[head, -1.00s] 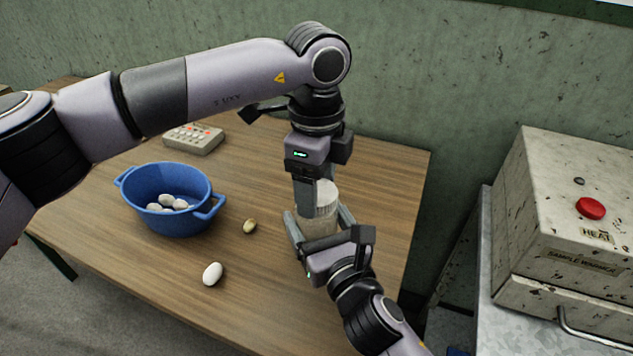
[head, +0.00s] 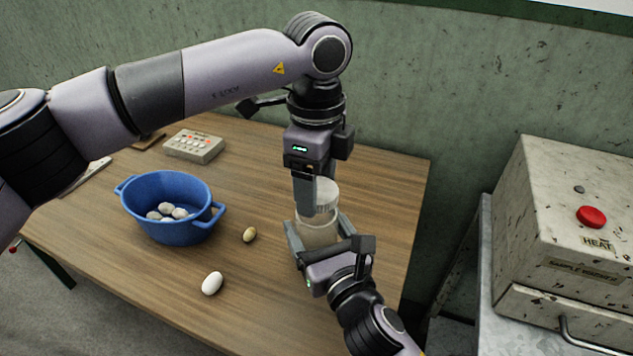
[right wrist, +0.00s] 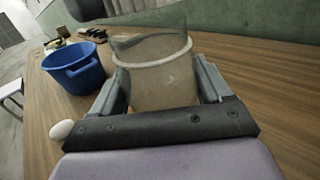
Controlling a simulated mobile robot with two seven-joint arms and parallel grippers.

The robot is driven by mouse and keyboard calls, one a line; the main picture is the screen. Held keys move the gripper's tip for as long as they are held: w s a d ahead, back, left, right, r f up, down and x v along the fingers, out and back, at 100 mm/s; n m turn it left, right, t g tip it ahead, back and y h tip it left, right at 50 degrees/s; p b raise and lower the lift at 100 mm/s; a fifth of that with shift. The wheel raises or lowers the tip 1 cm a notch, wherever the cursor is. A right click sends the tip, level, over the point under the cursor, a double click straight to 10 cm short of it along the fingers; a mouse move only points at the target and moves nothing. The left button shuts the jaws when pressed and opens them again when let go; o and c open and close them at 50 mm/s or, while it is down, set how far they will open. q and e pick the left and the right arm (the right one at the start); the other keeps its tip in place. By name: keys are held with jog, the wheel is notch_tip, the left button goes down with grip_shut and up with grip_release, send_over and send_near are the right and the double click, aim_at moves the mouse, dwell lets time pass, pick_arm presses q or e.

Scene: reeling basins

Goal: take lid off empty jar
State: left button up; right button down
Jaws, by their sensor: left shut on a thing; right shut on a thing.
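A clear jar (head: 316,236) stands on the wooden table, and it also shows in the right wrist view (right wrist: 160,80). Nothing shows inside it. Its whitish ribbed lid (head: 325,195) is at the top, partly hidden by my left gripper. My left gripper (head: 316,208) comes down from above and is shut on the lid. I cannot tell whether the lid touches the jar. My right gripper (head: 318,240) is shut around the jar's body from the front, one finger on each side, and it shows in the right wrist view (right wrist: 160,95).
A blue basin (head: 166,225) with several white cocoons (head: 168,211) stands on the left. A white cocoon (head: 212,284) and a yellowish one (head: 249,235) lie on the table. A button panel (head: 194,146) sits behind. A heat machine with a red button (head: 591,218) stands right.

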pick_arm(q)
jog(key=shift+r, duration=2)
pick_arm(e)
grip_release()
